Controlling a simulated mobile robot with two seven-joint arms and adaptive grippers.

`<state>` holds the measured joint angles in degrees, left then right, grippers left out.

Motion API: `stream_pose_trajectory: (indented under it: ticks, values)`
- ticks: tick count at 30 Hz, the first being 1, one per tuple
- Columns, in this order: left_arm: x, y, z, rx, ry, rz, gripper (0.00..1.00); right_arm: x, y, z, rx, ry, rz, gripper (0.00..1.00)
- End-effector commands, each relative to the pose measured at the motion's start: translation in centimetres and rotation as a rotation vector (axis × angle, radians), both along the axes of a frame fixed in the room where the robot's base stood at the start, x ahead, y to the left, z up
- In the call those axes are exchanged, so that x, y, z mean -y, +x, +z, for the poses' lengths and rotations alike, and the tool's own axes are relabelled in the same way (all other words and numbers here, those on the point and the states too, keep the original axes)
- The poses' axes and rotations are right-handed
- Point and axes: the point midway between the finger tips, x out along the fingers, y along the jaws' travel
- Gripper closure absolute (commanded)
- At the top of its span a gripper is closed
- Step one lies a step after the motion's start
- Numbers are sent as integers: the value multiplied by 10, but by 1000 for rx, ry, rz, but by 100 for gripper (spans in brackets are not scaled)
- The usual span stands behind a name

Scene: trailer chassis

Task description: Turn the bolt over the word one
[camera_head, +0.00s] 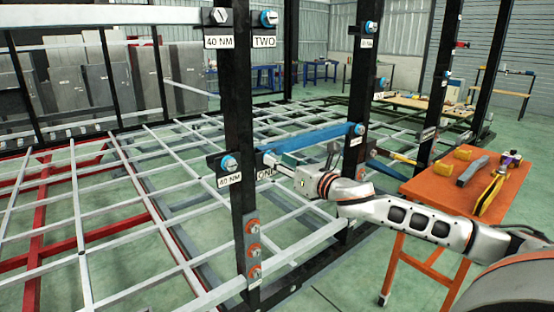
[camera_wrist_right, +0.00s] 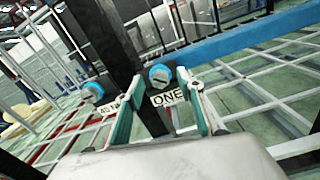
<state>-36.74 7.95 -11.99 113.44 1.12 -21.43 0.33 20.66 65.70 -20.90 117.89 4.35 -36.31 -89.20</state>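The bolt over the word ONE (camera_wrist_right: 159,75) has a blue head with a dark slanted slot in the right wrist view. The white ONE label (camera_wrist_right: 168,97) is just below it. My right gripper (camera_wrist_right: 160,82) is open, with one finger on each side of the bolt and label; I cannot tell whether it touches them. In the head view my right gripper (camera_head: 272,162) is at the black post, covering the bolt and part of the ONE label (camera_head: 264,174). My left gripper is not in view.
A second blue bolt (camera_head: 228,163) over a 40 NM label (camera_head: 230,180) sits close on the left. The black post (camera_head: 238,110) carries more bolts above and below. A blue bar (camera_head: 315,138) runs behind my gripper. An orange table (camera_head: 425,188) with tools stands on the right.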

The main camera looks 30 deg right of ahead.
Motion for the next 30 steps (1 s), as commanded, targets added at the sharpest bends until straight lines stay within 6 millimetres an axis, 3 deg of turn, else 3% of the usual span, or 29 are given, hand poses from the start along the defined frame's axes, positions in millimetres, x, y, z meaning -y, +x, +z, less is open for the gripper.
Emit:
stream_pose_trajectory:
  ticks: [6,17,21,30]
  values:
    - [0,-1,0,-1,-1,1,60,-2,15,1,1,2,2,62]
    - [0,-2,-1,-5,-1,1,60,-2,17,0,-1,0,2,62]
    - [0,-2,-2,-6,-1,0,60,-2,17,0,-1,0,2,99]
    - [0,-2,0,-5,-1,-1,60,-2,17,0,-2,14,2,100]
